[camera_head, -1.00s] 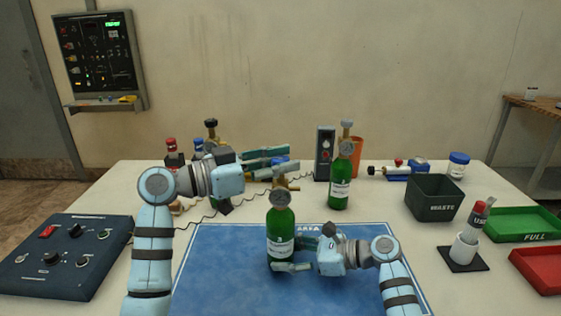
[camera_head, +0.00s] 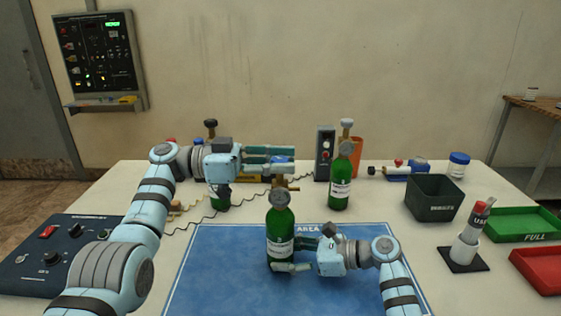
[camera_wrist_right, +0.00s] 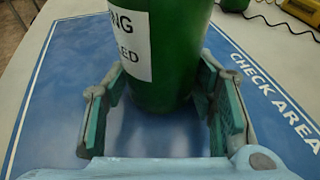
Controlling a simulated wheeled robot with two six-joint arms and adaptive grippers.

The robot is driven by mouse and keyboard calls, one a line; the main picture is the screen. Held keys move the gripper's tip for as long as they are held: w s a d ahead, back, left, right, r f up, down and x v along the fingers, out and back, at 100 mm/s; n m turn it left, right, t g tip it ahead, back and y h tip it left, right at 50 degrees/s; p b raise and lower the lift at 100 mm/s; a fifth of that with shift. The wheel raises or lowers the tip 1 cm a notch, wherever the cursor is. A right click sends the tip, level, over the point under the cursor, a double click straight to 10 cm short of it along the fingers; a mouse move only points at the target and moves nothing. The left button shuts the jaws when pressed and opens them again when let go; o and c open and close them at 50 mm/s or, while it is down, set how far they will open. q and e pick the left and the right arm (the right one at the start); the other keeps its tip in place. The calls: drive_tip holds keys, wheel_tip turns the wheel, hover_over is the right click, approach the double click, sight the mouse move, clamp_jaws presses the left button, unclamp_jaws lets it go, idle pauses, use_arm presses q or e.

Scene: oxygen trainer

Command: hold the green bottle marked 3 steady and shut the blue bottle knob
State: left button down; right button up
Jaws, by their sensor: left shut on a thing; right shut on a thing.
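The green bottle (camera_head: 280,232) stands upright on the blue mat, with a white label, a round gauge and a brass valve; I cannot read a number on it. My right gripper (camera_head: 291,256) is shut around its lower body from the right. The right wrist view shows the green bottle (camera_wrist_right: 172,60) between both fingers (camera_wrist_right: 165,118). My left gripper (camera_head: 286,160) reaches in from the left, level with the bottle's top. It is shut on the blue bottle knob (camera_head: 280,159), mostly hidden between the fingers. How far the knob is turned cannot be seen.
Another green bottle (camera_head: 340,180) stands behind to the right. A further bottle (camera_head: 210,128) is partly hidden behind my left arm. A dark waste bin (camera_head: 433,198), green tray (camera_head: 522,224) and red tray (camera_head: 540,268) are at the right. The blue mat (camera_head: 215,270) is clear at its left.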

use_arm(q)
drive_tip(key=c, duration=1.2)
unclamp_jaws()
drive_tip(key=a, duration=0.7)
drive_tip(key=shift+a, duration=0.25)
